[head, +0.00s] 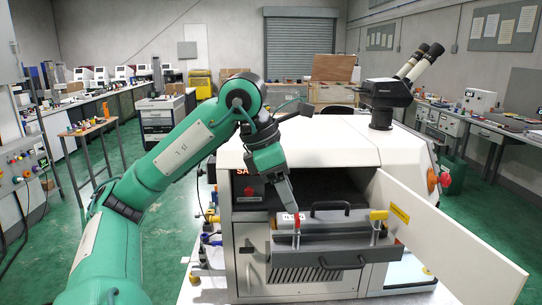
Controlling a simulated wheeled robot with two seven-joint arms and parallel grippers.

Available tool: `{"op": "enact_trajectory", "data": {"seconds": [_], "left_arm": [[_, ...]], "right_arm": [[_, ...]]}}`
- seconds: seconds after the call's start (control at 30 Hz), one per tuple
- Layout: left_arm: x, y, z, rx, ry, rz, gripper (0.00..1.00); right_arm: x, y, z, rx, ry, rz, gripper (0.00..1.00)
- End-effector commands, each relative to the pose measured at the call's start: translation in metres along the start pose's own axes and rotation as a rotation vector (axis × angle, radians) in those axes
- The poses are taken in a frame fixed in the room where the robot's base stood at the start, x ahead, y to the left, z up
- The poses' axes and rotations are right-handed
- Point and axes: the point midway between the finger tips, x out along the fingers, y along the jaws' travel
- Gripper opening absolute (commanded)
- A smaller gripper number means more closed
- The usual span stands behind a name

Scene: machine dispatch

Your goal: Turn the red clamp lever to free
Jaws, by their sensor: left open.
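The red clamp lever (297,219) stands at the left end of a grey drawer unit (325,255) in the open front of the white machine (330,145). It looks small and roughly upright. My left gripper (291,205) reaches down from the upper left, and its grey fingers end right at the top of the red lever. It is open; whether the fingers touch the lever or stand around it cannot be told at this size. A yellow lever (378,215) sits at the right end of the unit. My right gripper is not in view.
The machine's white door (450,240) stands open to the right. A black handle (330,206) and a lower handle (342,263) are on the unit. A microscope (385,95) stands on top. Colored fittings (207,240) line the machine's left side.

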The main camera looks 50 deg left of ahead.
Motion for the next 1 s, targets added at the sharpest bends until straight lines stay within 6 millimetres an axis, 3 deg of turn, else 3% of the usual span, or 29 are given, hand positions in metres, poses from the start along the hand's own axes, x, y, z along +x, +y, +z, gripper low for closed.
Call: {"op": "enact_trajectory", "data": {"seconds": [0.2,0.4,0.63,1.0], "left_arm": [[-0.044,0.0,0.001,0.001,-0.004,0.002,0.56],[-0.076,0.0,0.001,0.0,-0.002,0.003,0.56],[-0.091,0.0,0.0,-0.001,-0.001,0.001,0.56],[-0.093,0.0,0.0,0.0,0.0,0.0,0.56]], "right_arm": [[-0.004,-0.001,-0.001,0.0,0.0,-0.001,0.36],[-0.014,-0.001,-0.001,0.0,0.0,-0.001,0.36],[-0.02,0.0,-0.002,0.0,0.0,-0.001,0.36],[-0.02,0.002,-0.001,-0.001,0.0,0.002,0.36]]}}
